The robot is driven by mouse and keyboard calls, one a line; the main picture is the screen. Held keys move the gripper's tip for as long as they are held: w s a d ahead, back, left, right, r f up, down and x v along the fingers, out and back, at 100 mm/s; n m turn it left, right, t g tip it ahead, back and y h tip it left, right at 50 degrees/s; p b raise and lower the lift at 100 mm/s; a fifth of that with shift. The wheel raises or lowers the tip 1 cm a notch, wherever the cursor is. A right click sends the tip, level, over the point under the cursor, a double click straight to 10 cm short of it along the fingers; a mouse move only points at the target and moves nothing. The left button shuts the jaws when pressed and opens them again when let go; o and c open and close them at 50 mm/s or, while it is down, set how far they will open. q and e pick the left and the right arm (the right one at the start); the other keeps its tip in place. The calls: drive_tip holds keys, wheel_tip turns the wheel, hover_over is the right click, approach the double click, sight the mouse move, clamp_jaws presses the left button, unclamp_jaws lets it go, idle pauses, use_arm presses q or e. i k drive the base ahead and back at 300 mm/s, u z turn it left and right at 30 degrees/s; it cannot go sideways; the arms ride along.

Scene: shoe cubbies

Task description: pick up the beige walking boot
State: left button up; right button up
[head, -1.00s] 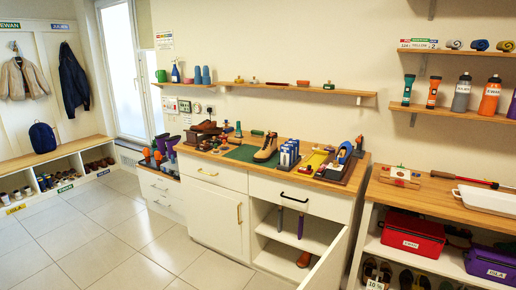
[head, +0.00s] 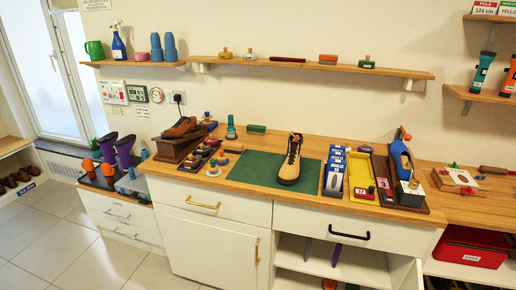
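The beige walking boot (head: 291,160) stands upright on the green mat (head: 254,167) on the wooden countertop (head: 320,145). It has a dark sole and dark laces, and its toe points towards me. Nothing touches it from above and it is fully in view. Neither of my grippers shows in the head view.
Left of the mat are a brown shoe (head: 180,127) on a wooden block and several small tins and brushes. Right of it are blue-and-white boxes (head: 334,172), a yellow tray (head: 361,176) and a blue shoe (head: 401,159) on a stand. A shelf (head: 310,68) runs above. A lower cabinet is open.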

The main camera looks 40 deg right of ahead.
sight(289, 173)
drive_tip(key=i, duration=0.95)
drive_tip(key=z, duration=2.7)
